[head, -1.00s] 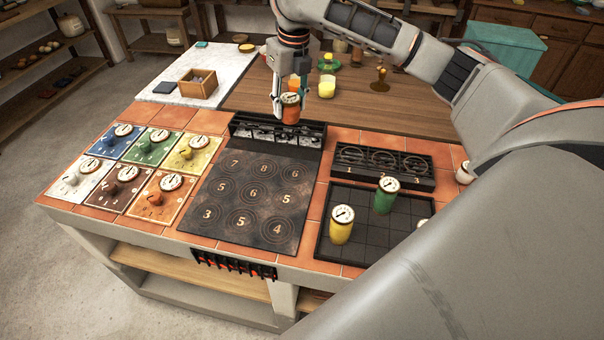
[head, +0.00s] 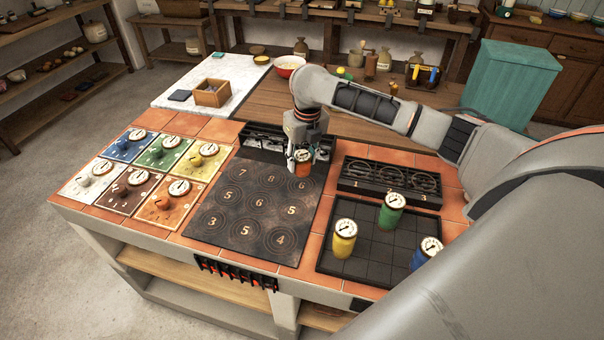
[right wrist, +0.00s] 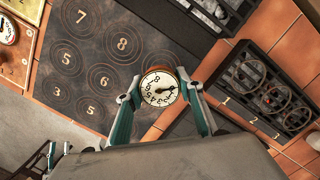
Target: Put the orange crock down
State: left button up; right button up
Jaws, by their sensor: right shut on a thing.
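The orange crock (head: 302,168), with a white dial lid, is between the fingers of my right gripper (head: 302,160) at the back right of the dark numbered hob plate (head: 220,225). The right wrist view shows its dial lid (right wrist: 160,88) from above, with a finger (right wrist: 160,108) of the gripper on each side. The crock hides the plate's back right ring. I cannot tell whether its base touches the plate. My left gripper is not in view.
A black gridded tray (head: 375,262) at right holds a yellow crock (head: 344,240), a green crock (head: 391,212) and a blue crock (head: 427,252). A black three-ring rack (head: 390,181) stands behind it. Several coloured dial tiles (head: 165,205) lie at left.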

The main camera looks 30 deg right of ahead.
aim_at(304, 157)
jog(key=shift+f, duration=2.85)
jog(key=shift+f, duration=0.1)
jog(key=o, duration=1.4)
jog(key=shift+o, duration=0.2)
jog(key=r, duration=0.4)
jog(key=s+r, duration=0.1)
jog(key=r, duration=0.7)
jog(key=shift+s+a, duration=0.1)
jog(key=shift+s, duration=0.3)
